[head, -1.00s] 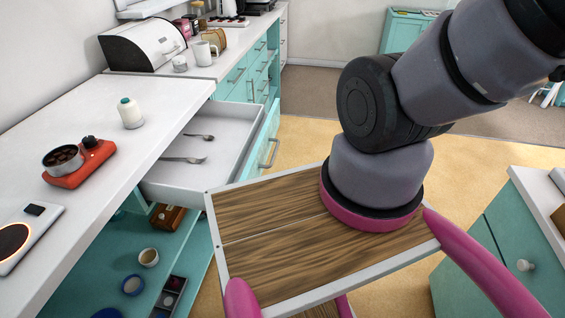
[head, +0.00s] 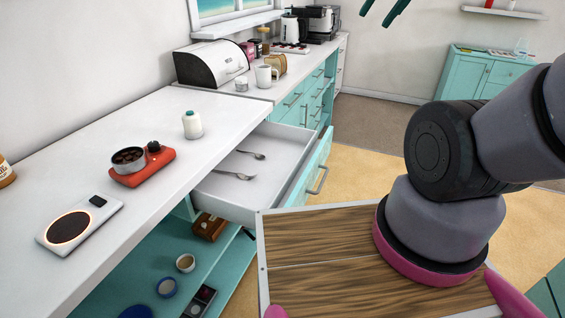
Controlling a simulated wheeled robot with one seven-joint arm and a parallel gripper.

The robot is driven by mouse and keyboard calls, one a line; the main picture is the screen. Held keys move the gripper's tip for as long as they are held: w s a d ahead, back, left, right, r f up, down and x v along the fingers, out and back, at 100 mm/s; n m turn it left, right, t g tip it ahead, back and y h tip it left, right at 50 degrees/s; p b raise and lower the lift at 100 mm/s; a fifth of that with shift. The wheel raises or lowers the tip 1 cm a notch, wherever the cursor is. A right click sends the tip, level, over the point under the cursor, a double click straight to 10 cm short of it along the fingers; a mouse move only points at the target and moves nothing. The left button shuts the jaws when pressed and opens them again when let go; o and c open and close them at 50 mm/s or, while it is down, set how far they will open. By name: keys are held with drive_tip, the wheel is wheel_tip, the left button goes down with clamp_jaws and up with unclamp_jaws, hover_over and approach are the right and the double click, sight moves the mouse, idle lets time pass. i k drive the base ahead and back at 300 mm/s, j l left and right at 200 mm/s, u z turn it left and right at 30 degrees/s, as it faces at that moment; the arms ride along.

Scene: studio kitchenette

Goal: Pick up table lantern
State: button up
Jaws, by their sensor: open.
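I cannot surely pick out a table lantern. A small white rounded object with a pale greenish top (head: 192,124) stands upright on the white counter (head: 90,135), behind the red device; it may be the lantern, but its details are too small to tell. My gripper (head: 383,9) shows only as two dark teal fingers at the top edge. They are apart, with nothing seen between them, and far from the white object in the picture. The rest of my gripper is out of frame.
A red device (head: 160,168) with a pan and a white device with a dark disc (head: 80,226) are on the counter. A drawer (head: 240,203) with cutlery stands open beside it. A bread box (head: 211,63) and mug (head: 263,77) are farther back.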

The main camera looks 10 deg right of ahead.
sight(193, 129)
drive_tip(key=j+u, duration=0.3)
drive_tip(key=u, duration=0.15)
drive_tip(key=j+u, duration=0.3)
drive_tip(key=u, duration=0.15)
drive_tip(key=i+j+u, duration=0.1)
drive_tip(key=j+u, duration=0.15)
drive_tip(key=u, duration=0.2)
